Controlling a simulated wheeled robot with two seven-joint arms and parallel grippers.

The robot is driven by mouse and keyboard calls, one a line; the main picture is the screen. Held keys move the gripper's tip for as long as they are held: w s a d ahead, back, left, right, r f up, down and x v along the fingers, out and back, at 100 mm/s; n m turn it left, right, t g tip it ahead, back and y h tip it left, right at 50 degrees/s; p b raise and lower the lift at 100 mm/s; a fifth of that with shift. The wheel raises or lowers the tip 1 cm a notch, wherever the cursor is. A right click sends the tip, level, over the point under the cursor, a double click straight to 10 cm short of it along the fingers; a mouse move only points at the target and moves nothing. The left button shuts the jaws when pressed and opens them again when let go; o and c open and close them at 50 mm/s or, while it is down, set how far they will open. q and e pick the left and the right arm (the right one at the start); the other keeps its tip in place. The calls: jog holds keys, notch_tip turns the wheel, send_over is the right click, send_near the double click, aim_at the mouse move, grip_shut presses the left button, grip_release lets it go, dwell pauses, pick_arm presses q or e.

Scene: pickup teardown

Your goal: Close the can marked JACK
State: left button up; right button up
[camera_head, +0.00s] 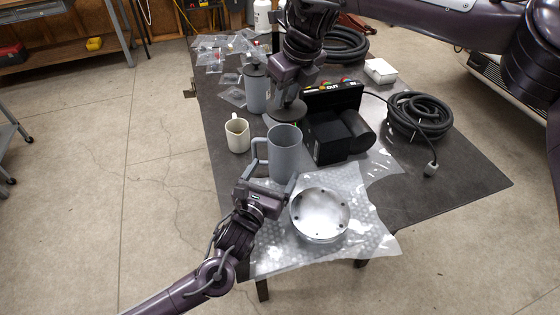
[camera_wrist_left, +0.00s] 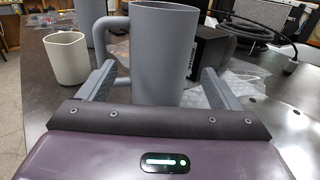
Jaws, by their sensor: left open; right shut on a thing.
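A tall grey can (camera_head: 284,155) with a side handle stands upright on the dark table. My right gripper (camera_head: 287,88) is shut on a dark grey round lid (camera_head: 287,111), held above and apart from the can. A second grey can (camera_head: 256,90) with a dark top stands behind.
A white mug (camera_head: 237,135) stands left of the can and a black box-like device (camera_head: 335,137) close to its right. A silver round part (camera_head: 320,214) sits on bubble wrap (camera_head: 365,215) in front. A coiled black hose (camera_head: 420,116) lies right. Plastic bags lie at the back left.

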aim_at(279, 163)
pick_arm(q)
jog(key=x, duration=0.7)
jog(key=shift+c, duration=0.2)
jog(key=c, duration=1.1)
pick_arm(e)
jog(key=shift+a+f, duration=0.15)
jog(key=shift+f, duration=2.25)
jog(key=shift+f, duration=0.1)
jog(key=shift+f, duration=0.8)
jog(key=shift+f, duration=0.65)
